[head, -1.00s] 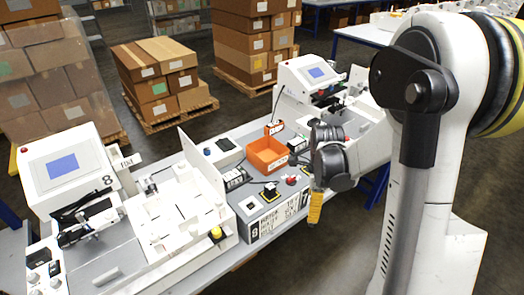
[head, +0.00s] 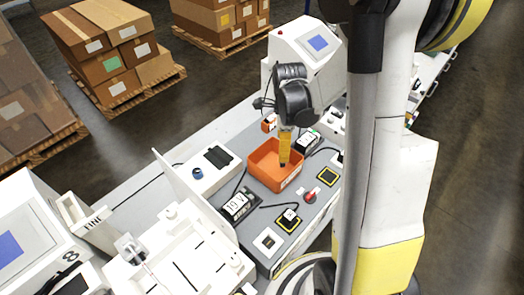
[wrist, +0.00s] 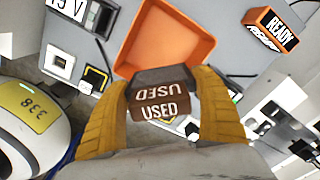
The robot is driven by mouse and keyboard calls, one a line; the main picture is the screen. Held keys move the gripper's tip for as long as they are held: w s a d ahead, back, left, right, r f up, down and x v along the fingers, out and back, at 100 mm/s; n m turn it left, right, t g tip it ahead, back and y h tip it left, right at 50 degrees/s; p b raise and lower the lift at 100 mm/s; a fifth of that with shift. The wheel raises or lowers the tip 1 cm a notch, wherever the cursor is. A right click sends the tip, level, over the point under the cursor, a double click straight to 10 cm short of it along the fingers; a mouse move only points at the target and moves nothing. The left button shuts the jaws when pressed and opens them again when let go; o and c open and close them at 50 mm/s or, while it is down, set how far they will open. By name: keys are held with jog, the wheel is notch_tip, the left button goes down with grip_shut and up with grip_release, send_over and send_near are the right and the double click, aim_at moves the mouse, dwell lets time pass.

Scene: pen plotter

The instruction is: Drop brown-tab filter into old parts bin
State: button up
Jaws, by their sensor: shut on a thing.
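My gripper (wrist: 163,92) has its yellow fingers shut on the filter (wrist: 157,106), a dark block with a brown face marked USED. The open orange bin (wrist: 197,52) lies just beyond the filter in the wrist view, and its floor looks empty. In the head view, the orange bin (head: 262,181) sits on the grey bench top. My gripper (head: 285,148) points down over the bin's right part there. The filter is mostly hidden in that view, and I cannot tell its exact height over the bin.
An orange READY block (wrist: 271,28) stands beside the bin. A black 19 V unit (head: 239,205), a red switch (head: 310,197) and cables crowd the bench around it. White plotter machines (head: 304,50) stand at both ends.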

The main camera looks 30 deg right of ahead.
jog(key=shift+w+f, duration=0.15)
jog(key=shift+w, duration=0.25)
jog(key=shift+s+f+b, duration=0.2)
jog(key=shift+f+b, duration=0.45)
jog(key=shift+f, duration=0.05)
jog(key=shift+f+b, duration=1.4)
jog(key=shift+f, duration=0.75)
jog(key=o, duration=1.2)
jog(key=shift+r, duration=0.15)
notch_tip(320, 180, up, 12)
jog(key=shift+f, duration=0.1)
